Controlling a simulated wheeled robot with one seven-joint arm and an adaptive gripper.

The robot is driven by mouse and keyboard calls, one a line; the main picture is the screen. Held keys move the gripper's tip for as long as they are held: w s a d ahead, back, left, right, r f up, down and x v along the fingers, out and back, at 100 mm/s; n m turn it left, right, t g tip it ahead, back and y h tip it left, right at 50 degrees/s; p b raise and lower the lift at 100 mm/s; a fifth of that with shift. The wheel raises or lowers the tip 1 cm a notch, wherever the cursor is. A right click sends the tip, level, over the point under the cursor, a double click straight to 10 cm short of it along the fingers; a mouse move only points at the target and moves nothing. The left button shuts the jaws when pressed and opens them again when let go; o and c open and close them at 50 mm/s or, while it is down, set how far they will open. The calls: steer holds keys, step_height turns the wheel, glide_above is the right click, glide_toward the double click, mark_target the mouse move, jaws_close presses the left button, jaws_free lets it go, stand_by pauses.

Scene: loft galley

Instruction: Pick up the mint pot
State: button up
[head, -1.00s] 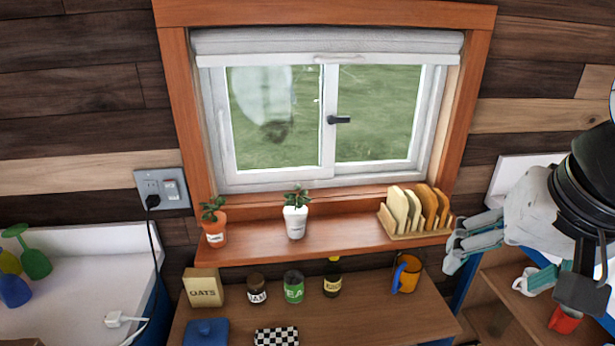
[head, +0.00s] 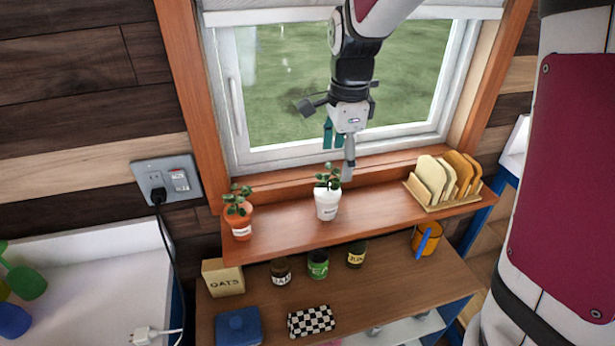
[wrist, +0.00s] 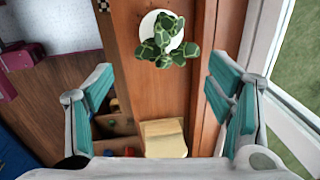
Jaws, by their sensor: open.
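Two potted plants stand upright on the wooden sill shelf (head: 290,222): a white pot (head: 327,207) with green leaves near the middle, and a terracotta pot (head: 239,225) to its left. Both carry labels too small to read, so I cannot tell which is marked mint. My gripper (head: 339,150) points down in front of the window, above and slightly right of the white pot. It is open and empty. In the wrist view the white pot (wrist: 152,22), partly covered by its leaves, lies above the gap between my spread fingers (wrist: 163,98). The terracotta pot is not seen there.
A rack of boards (head: 445,182) stands on the shelf's right end. Below are an oats box (head: 223,278), several jars (head: 318,265), an orange mug (head: 426,240) and a checkered item (head: 311,321). The window (head: 350,95) is close behind the shelf.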

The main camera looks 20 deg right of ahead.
mark_target(336, 177)
steer(key=f, duration=0.6)
steer(key=shift+w+f, duration=0.1)
steer(key=shift+w, duration=0.25)
steer(key=f, duration=0.1)
steer(key=a+f, duration=0.1)
steer(key=f, duration=0.1)
steer(key=f+p, duration=0.1)
steer(key=shift+w+a+f, duration=0.15)
steer(key=shift+w, duration=0.15)
steer(key=shift+w+f, duration=0.15)
steer(key=shift+f, duration=0.35)
steer(key=c, duration=1.5)
steer(key=shift+o, duration=0.2)
steer(key=shift+r, duration=0.2)
